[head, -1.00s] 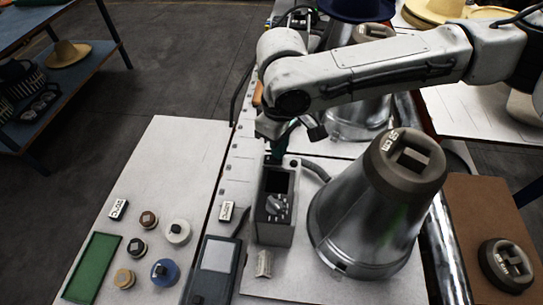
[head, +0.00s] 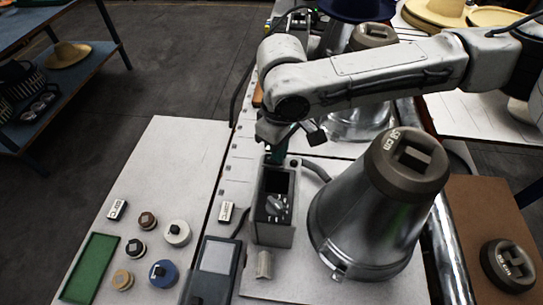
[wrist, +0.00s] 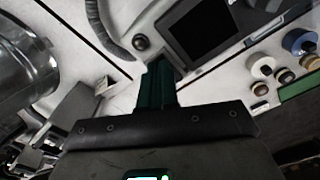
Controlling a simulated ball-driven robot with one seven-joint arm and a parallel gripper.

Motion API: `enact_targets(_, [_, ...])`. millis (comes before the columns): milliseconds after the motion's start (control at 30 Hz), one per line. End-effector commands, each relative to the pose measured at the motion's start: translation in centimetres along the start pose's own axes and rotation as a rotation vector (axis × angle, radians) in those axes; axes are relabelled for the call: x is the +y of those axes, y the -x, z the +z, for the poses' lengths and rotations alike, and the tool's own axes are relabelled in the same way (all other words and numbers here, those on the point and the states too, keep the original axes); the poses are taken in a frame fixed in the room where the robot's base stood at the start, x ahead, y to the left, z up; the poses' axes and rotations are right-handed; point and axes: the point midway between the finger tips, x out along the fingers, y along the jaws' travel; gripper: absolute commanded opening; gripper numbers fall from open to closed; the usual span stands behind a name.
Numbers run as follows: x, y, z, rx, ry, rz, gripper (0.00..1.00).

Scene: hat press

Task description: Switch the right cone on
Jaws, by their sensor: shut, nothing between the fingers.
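A grey control box (head: 272,207) with a dark screen and a round knob (head: 275,205) stands left of the near silver cone (head: 350,225), which has a brown cap. A second silver cone (head: 352,118) stands behind it, partly hidden by my arm. My gripper (head: 277,158), with teal fingers, points down at the far end of the control box. In the wrist view my gripper (wrist: 158,70) is shut and empty, beside the box's screen (wrist: 200,28) and a small round button (wrist: 141,43). I cannot tell whether the fingertips touch the box.
A ribbed grey hose (head: 315,168) runs beside the box towards the near cone. A flat device (head: 213,262) and a small white block (head: 226,212) lie left of the box. Several round pieces and a green tray (head: 92,268) lie farther left. The bench's back left is clear.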

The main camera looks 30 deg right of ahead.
Motion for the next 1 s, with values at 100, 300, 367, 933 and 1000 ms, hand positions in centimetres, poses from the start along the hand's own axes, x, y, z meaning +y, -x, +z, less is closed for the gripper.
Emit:
enact_targets(100, [0.0,-0.2,0.0,0.000,0.000,-0.001,0.00])
enact_targets(300, [0.0,0.1,0.0,-0.001,0.000,-0.001,0.00])
enact_targets(367, [0.0,0.5,0.0,-0.001,0.000,-0.001,0.00])
enact_targets(933, [0.0,4.8,0.0,0.001,0.000,-0.001,0.00])
enact_targets(1000, [0.0,5.2,0.0,0.000,0.000,-0.001,0.00])
